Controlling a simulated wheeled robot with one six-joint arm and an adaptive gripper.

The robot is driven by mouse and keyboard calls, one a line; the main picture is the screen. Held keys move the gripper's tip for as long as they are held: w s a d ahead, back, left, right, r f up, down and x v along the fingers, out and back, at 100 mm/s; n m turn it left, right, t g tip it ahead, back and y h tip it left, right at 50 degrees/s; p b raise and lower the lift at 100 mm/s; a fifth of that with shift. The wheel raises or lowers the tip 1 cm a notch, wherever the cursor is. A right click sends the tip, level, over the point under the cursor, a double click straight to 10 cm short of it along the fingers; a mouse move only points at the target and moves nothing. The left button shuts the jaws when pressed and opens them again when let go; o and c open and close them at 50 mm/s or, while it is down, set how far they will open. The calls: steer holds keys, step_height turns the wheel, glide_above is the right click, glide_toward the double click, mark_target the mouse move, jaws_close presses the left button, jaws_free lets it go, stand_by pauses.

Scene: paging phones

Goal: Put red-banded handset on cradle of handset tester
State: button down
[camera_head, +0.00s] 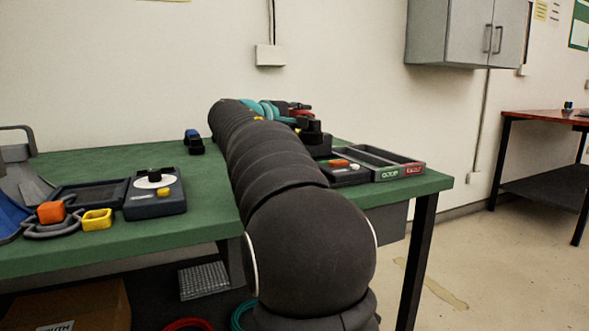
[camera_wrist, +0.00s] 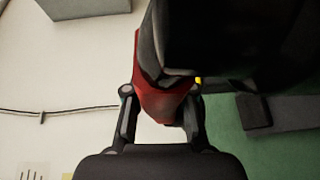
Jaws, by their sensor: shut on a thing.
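My gripper (camera_wrist: 160,112) is shut on the red-banded handset (camera_wrist: 162,98). In the wrist view the red band sits between the two fingers, and the handset's dark body fills the upper middle. In the head view my arm hides most of the gripper; only a bit of red and dark handset (camera_head: 300,108) shows past the wrist. A dark device with a red-orange button (camera_head: 340,162) stands on the green table right of my arm, with a black raised part behind it. I cannot tell for sure whether it is the handset tester; its cradle is not clear.
A dark two-part tray (camera_head: 397,172) with green and red labels lies by the table's right end. The green table (camera_head: 215,205) is clear between these.

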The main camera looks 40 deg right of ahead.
steer(key=shift+w+d+r, duration=0.2)
steer(key=shift+w+r, duration=0.55)
steer(key=shift+r, duration=0.2)
steer(key=shift+t, duration=0.4)
steer(key=shift+f+b, duration=1.25)
steer(key=shift+f, duration=3.6)
steer(key=shift+f, duration=0.2)
steer(key=c, duration=1)
jaws_free()
steer(key=shift+r, duration=0.15)
steer(key=shift+a+r, duration=0.1)
steer(key=shift+a, duration=0.1)
steer(key=v, duration=1.1)
steer(key=shift+a+f, duration=0.2)
steer(key=shift+a, duration=0.2)
